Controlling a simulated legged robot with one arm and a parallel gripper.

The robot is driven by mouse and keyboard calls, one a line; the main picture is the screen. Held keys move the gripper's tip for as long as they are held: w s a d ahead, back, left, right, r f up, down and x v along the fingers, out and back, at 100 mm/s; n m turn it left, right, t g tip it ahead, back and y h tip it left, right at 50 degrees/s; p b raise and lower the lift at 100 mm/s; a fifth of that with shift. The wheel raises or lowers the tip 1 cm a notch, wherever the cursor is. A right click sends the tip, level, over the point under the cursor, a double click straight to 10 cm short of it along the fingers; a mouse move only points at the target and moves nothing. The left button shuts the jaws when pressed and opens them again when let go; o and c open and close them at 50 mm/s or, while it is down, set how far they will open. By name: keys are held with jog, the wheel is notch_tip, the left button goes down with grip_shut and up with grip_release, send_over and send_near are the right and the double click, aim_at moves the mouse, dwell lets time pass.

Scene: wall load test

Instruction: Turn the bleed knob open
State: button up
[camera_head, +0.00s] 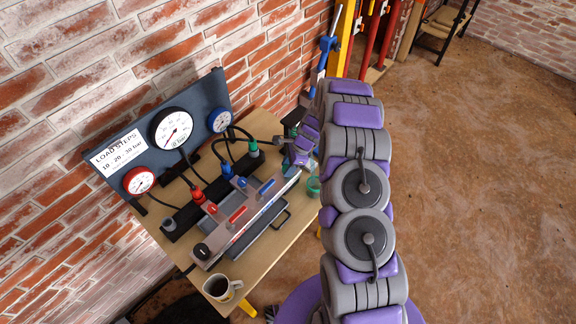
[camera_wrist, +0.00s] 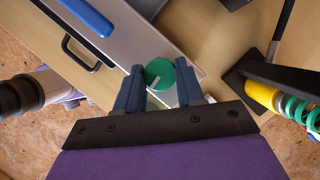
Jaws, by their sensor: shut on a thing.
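The bleed knob (camera_wrist: 160,74), a round green knob with a white pointer line, sits by the edge of the grey manifold (camera_wrist: 127,29) in the wrist view. My gripper (camera_wrist: 160,88) has its dark blue fingers on either side of the knob and is shut on it. The white line slants across the knob's lower left part. In the head view my gripper (camera_head: 302,147) is at the right end of the manifold (camera_head: 235,222), and the knob cannot be made out there behind it.
Three gauges, one a white dial (camera_head: 173,129), stand on a dark panel behind the wooden table (camera_head: 192,285). Red, blue and green hose couplings rise from a black rail. A mug (camera_head: 220,289) stands at the near corner.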

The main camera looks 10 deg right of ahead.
jog(key=n, duration=0.1)
jog(key=n+g, duration=0.1)
jog(key=n, duration=0.2)
jog(key=shift+w+r+p, duration=0.1)
jog(key=shift+w+p, duration=0.15)
jog(key=shift+p, duration=0.15)
jog(key=n+g+h, duration=0.1)
jog(key=n+g, duration=0.1)
jog(key=n, duration=0.2)
jog(key=shift+w+n, duration=0.1)
jog(key=shift+n, duration=0.2)
jog(key=n, duration=0.2)
jog(key=n+g+h, duration=0.1)
jog(key=n, duration=0.1)
jog(key=shift+w+a+n, duration=0.1)
jog(key=shift+a+n, duration=0.1)
jog(key=shift+n, duration=0.1)
jog(key=shift+n+g+h+b, duration=0.3)
jog(key=shift+n+h, duration=0.5)
jog(key=shift+n, duration=0.9)
jog(key=o, duration=1)
jog(key=shift+a, duration=0.1)
jog(key=shift+o, duration=0.2)
